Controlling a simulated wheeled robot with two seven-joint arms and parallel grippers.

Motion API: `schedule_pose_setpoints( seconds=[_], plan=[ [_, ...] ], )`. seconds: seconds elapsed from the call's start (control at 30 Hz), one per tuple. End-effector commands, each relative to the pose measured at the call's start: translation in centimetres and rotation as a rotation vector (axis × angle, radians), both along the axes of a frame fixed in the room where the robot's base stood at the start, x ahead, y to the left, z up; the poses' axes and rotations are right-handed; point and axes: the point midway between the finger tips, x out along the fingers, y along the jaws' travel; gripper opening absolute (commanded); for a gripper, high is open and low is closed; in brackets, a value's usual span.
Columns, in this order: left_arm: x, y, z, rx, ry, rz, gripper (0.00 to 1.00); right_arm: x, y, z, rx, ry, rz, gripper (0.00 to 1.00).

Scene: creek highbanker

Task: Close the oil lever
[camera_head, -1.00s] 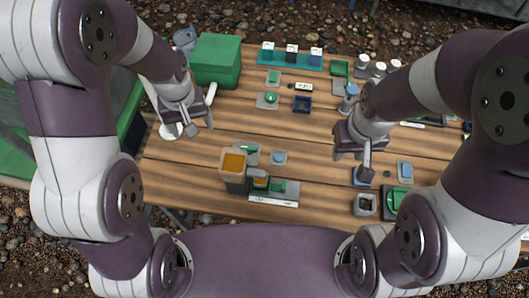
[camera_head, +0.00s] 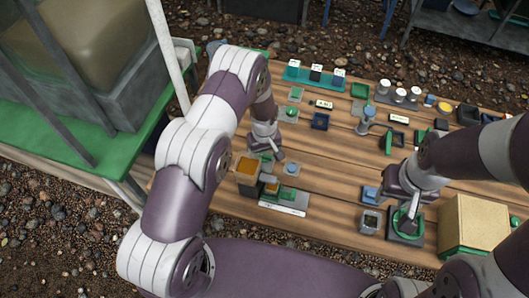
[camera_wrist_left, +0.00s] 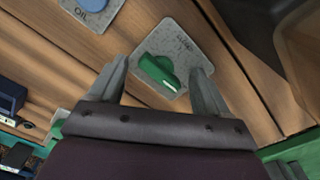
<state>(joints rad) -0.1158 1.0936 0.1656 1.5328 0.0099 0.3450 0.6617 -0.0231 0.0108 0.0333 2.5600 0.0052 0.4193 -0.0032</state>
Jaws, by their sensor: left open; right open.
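The green lever (camera_wrist_left: 159,74) sits on a grey diamond-turned plate (camera_wrist_left: 188,45) in the left wrist view; the plate's small label is hard to read. Beside it is another plate marked OIL with a blue button (camera_wrist_left: 94,4). My left gripper (camera_wrist_left: 160,66) is open, its fingers on either side of the lever; contact cannot be told. In the head view my left gripper (camera_head: 268,149) is over the lever's plate, partly hiding it, and the blue button (camera_head: 291,169) is just to its right. My right gripper (camera_head: 410,214) is over a green round fixture (camera_head: 405,226) at the table's right.
An orange-topped block (camera_head: 247,166) stands left of the lever, with a white-labelled panel (camera_head: 283,209) in front. A tan box (camera_head: 470,224) is at the right. Several small fixtures line the back of the wooden table (camera_head: 325,190). The table's middle is mostly clear.

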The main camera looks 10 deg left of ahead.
Motion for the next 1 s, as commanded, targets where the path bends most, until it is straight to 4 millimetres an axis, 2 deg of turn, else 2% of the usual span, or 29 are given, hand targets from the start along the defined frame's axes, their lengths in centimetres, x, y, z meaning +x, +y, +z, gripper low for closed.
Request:
schedule_pose_setpoints(
  seconds=[0.23,0.27,0.4,0.43,0.77,1.0],
  plan=[
    [0.01,-0.01,-0.16,0.0,0.0,0.0,0.78,0.0,0.0,0.0,0.0,0.0,0.0,0.4],
    [0.0,0.0,-0.15,0.0,0.0,0.0,0.74,0.0,0.0,0.0,0.0,0.0,0.0,0.4],
    [0.01,-0.02,-0.13,0.0,0.0,-0.001,0.29,0.0,0.0,0.0,0.0,0.0,0.0,0.4],
    [0.02,-0.01,-0.13,0.0,0.0,-0.001,0.25,0.0,0.0,0.0,0.0,0.0,0.0,0.4],
    [0.09,0.0,-0.14,0.0,-0.002,0.031,0.25,0.0,0.0,-0.19,0.0,0.0,0.0,0.4],
    [0.05,0.07,-0.23,0.003,0.002,0.168,0.25,0.0,0.0,-0.8,0.0,0.0,0.0,0.4]
  ],
)
